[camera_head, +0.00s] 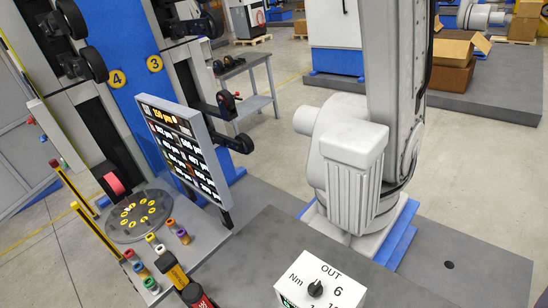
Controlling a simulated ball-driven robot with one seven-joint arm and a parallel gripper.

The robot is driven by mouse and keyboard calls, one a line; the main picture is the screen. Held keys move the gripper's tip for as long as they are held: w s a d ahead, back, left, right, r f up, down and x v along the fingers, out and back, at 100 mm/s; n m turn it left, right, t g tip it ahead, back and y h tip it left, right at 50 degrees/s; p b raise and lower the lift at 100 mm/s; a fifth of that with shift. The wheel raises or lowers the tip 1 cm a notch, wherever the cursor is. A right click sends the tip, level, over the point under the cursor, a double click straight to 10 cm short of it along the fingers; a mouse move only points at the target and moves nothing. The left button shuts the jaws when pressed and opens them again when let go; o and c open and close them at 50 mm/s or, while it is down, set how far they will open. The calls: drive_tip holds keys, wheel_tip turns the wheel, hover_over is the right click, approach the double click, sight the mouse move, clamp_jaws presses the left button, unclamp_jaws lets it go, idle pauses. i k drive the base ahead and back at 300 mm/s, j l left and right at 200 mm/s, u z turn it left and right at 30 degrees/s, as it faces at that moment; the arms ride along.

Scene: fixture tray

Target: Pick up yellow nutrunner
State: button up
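A dark tool with a yellow band, which looks like the yellow nutrunner (172,268), stands at the bottom edge of the view, left of centre.
A round grey disc with yellow spots (138,215) lies at left, with several small coloured-cap cylinders near it. A black display panel (184,150) rises behind. A large white machine (350,150) stands at centre right; grey floor lies beyond.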

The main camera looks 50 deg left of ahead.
sight(167, 265)
drive_tip(key=k+j+u, duration=0.1)
drive_tip(key=k+u, duration=0.15)
drive_tip(key=k, duration=0.4)
drive_tip(key=i+j+u, duration=0.2)
drive_tip(key=u, duration=0.25)
drive_tip(key=i+j+u, duration=0.1)
drive_tip(key=i+u, duration=0.15)
drive_tip(key=u, duration=0.2)
drive_tip(key=i+u, duration=0.2)
drive_tip(key=u, duration=0.25)
drive_tip(key=k, duration=0.6)
